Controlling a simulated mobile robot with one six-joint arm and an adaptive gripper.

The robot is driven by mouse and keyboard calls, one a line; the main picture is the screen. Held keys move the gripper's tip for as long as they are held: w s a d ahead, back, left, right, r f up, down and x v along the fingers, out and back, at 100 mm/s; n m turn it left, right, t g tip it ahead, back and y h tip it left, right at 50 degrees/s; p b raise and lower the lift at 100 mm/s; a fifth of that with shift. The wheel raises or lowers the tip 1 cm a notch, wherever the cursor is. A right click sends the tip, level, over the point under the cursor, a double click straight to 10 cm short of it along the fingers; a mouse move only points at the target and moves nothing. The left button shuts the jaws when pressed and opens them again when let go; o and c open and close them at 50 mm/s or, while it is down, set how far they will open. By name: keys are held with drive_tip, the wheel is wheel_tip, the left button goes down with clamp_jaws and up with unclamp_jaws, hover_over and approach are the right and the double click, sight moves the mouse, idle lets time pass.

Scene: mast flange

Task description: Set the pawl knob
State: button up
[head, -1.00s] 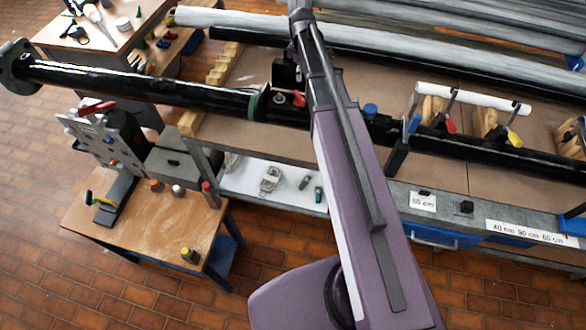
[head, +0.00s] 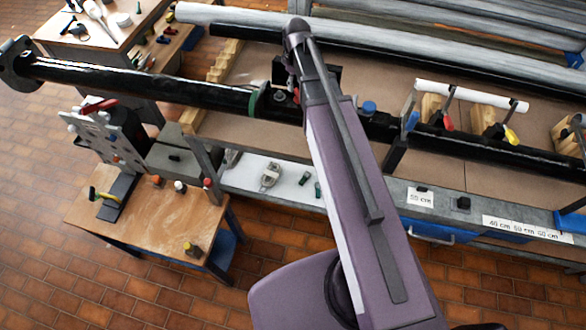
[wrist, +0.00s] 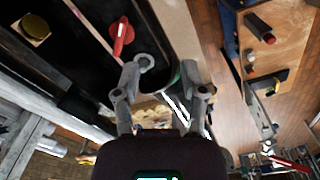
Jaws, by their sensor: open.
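A red knob with a lever-like shape (wrist: 121,36) sits on a black surface in the upper left of the wrist view; I take it to be the pawl knob, though nothing labels it.
A long black pipe (head: 150,85) with an end flange (head: 20,65) runs left from the bench. A small wooden table (head: 150,225) with knobs stands in front at left. A yellow-topped knob (wrist: 34,28) is at the wrist view's upper left. Tiled floor is free at lower left.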

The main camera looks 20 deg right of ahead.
drive_tip(key=s+a+f+m+b, duration=0.4)
drive_tip(key=s+f+m+b, duration=0.3)
drive_tip(key=s, duration=0.4)
wheel_tip(320, 180, down, 23)
drive_tip(key=s+b, duration=0.2)
drive_tip(key=b, duration=2.1)
drive_tip(key=shift+s+a, duration=0.35)
drive_tip(key=w+d+r+p, duration=0.3)
drive_tip(key=w+r+p, duration=0.4)
drive_tip(key=r+p, duration=0.3)
drive_tip(key=w+d+r+n+p, duration=0.1)
drive_tip(key=w+d+r+p, duration=0.2)
drive_tip(key=w+r+p, duration=0.4)
drive_tip(key=w+d+r+n+p, duration=0.1)
drive_tip(key=w+d+r+p, duration=0.1)
drive_tip(key=w+r+p, duration=0.5)
wheel_tip(320, 180, up, 6)
drive_tip(key=p, duration=0.6)
drive_tip(key=shift+d, duration=0.4)
